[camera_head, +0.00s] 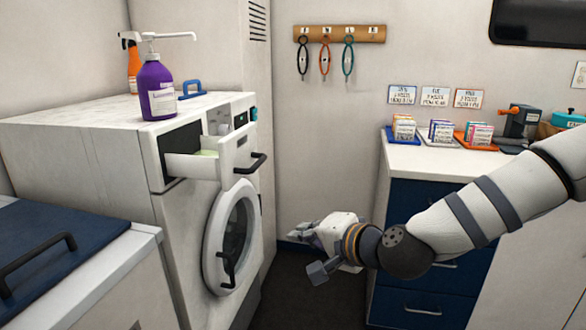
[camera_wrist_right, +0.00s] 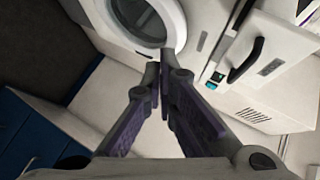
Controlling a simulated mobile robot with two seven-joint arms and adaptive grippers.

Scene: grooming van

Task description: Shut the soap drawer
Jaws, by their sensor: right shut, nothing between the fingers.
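The soap drawer (camera_head: 213,158) sticks out open from the top front of the white washing machine (camera_head: 85,140). Its front carries a dark bar handle (camera_head: 250,163), and something pale green lies inside. In the right wrist view the drawer front (camera_wrist_right: 275,45) and its handle (camera_wrist_right: 246,60) show at the upper right, past the fingers. My right gripper (camera_head: 318,250) is shut and empty, in front of the machine, lower than the drawer and to its right in the head view. Its fingertips (camera_wrist_right: 160,70) meet in the wrist view, apart from the drawer. My left gripper is not in view.
A purple pump bottle (camera_head: 157,90), an orange spray bottle (camera_head: 133,62) and a blue handle-shaped item (camera_head: 191,88) stand on the machine. The round door (camera_head: 232,238) is below the drawer. A blue-fronted counter (camera_head: 425,198) stands at right. Floor between is clear.

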